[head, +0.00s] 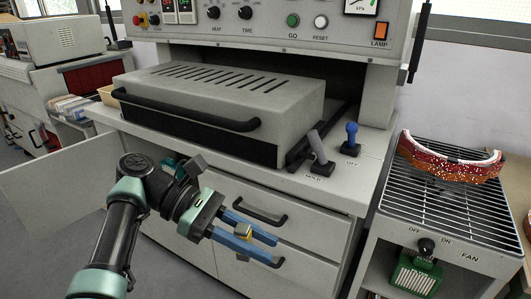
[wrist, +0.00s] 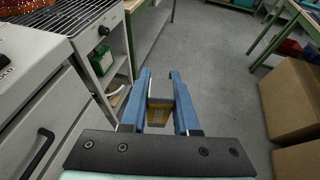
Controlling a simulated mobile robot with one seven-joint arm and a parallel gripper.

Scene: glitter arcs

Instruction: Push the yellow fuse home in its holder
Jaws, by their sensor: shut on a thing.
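My gripper (head: 278,250) has two blue fingers and is out in front of the machine's drawers. Its fingers (wrist: 160,72) are shut on the yellow fuse (head: 243,231), well back from their tips. In the wrist view the fuse (wrist: 158,108) shows a yellow body with a grey part and sits between the fingers, clear of any holder. A green box (head: 415,275) with a pale ribbed face is low under the fan rack. It also shows in the wrist view (wrist: 102,60). I cannot tell whether it is the fuse's holder.
The grey machine (head: 220,105) has a lid with a black handle and two levers, one blue (head: 351,138). A wire rack (head: 452,190) at the right bears a red glittery arc (head: 452,162). Cardboard boxes (wrist: 291,100) stand at the wrist view's right. Grey floor between is clear.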

